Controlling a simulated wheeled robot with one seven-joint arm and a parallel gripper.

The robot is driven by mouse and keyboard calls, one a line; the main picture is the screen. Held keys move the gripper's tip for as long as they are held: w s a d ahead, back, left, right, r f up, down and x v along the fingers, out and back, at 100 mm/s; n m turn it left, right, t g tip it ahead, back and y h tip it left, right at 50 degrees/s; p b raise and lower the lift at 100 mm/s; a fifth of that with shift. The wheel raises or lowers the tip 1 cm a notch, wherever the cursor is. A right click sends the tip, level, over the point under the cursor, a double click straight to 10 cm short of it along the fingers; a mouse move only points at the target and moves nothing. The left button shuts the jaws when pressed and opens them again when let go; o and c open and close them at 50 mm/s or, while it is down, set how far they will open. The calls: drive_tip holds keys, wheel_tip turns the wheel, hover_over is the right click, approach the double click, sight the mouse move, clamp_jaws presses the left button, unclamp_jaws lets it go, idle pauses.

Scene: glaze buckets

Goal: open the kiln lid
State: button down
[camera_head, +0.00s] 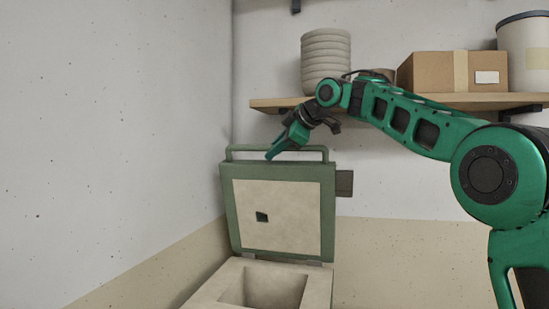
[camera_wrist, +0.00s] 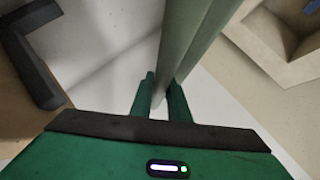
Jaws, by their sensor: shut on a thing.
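The kiln lid (camera_head: 290,205), a green frame around a pale panel with a small dark hole, stands about upright on its hinge at the back of the kiln. Below it the pale kiln body (camera_head: 207,284) shows its open square chamber. A green bar handle (camera_head: 312,150) runs along the lid's top edge. My gripper (camera_head: 270,155) reaches down to this handle from the upper right. In the wrist view the two green fingers of my gripper (camera_wrist: 161,97) are shut on the handle (camera_wrist: 177,60). The exact contact is partly hidden by the fingers.
A wooden shelf (camera_head: 455,101) on the back wall lies just behind my arm. It bears a stack of pale bowls (camera_head: 325,62), a cardboard box (camera_head: 430,74) and a white bucket (camera_head: 524,45). A bare wall stands close on the left.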

drive_tip(key=shift+w+a+r, duration=0.1)
drive_tip(key=shift+w+a, duration=0.05)
drive_tip(key=shift+w, duration=0.05)
idle(0.3)
drive_tip(key=c, duration=1.7)
unclamp_jaws()
